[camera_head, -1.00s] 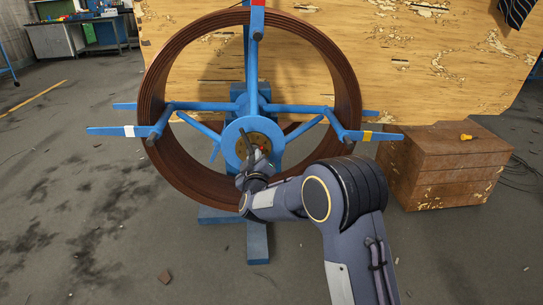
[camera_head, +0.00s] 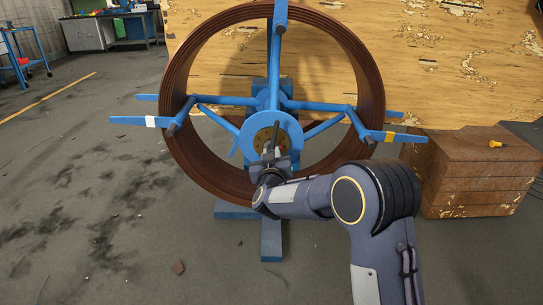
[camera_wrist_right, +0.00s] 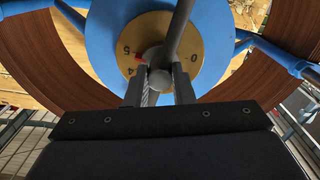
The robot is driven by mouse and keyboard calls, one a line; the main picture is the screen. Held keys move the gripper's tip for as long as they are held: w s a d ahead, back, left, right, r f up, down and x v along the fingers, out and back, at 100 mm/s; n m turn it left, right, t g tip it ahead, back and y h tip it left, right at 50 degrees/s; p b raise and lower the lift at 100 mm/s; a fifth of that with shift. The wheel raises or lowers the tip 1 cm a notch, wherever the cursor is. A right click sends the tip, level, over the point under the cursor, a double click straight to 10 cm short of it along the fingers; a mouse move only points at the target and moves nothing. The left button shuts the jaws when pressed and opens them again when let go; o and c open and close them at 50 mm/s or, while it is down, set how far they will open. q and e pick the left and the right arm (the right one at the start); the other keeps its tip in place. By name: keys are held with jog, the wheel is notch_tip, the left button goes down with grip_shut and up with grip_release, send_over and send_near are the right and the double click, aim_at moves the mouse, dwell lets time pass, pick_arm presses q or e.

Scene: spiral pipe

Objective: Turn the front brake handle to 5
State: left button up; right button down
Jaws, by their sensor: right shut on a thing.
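The front brake handle (camera_wrist_right: 172,45) is a dark grey rod on a round hub in front of a brass-coloured dial (camera_wrist_right: 198,35). In the head view the handle (camera_head: 276,134) points nearly straight up from the blue disc's middle. My right gripper (camera_wrist_right: 159,90) is shut on the handle's hub end, a finger on each side; it also shows in the head view (camera_head: 271,161). The digits 5 and 4 show at the dial's left and 0 at its right. A small red mark (camera_wrist_right: 142,59) sits beside the 5 and 4. Part of the dial is hidden. My left gripper is out of view.
A brown coil (camera_head: 366,85) hangs on a blue spoked stand (camera_head: 271,240) close around my right arm. A wooden box (camera_head: 480,175) with a yellow object (camera_head: 495,144) stands at the right. Wooden boards (camera_head: 420,65) stand behind. The floor at the left is mostly clear.

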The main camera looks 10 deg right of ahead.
jog(key=c, duration=1.2)
grip_release()
jog(key=shift+c, duration=0.2)
jog(key=p+v, duration=0.2)
jog(key=v, duration=0.5)
jog(key=shift+s, duration=0.4)
